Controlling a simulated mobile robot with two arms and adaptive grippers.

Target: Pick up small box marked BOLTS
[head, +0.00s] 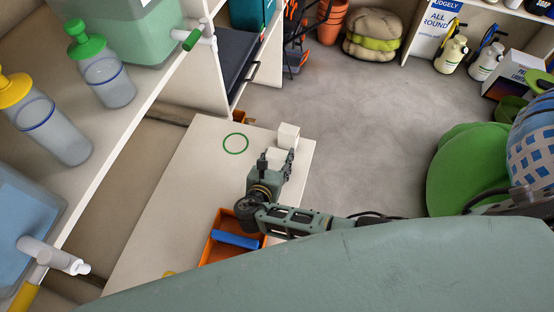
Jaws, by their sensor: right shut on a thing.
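My right gripper (276,158) is over the far right part of the pale table (180,190). It is shut on a small white box (276,154), which shows between its two dark fingers. A second small white block (288,133) shows just beyond the fingertips, close to the held one. I cannot read any marking on either, so I cannot tell which is marked BOLTS. My left gripper is not in view.
A green ring (236,143) marks the tabletop left of the gripper. An orange tray (210,252) with a blue item (236,240) lies nearer. Shelves with bottles (108,80) stand at left. A green rounded object (465,170) is at right. The grey floor (350,115) beyond is open.

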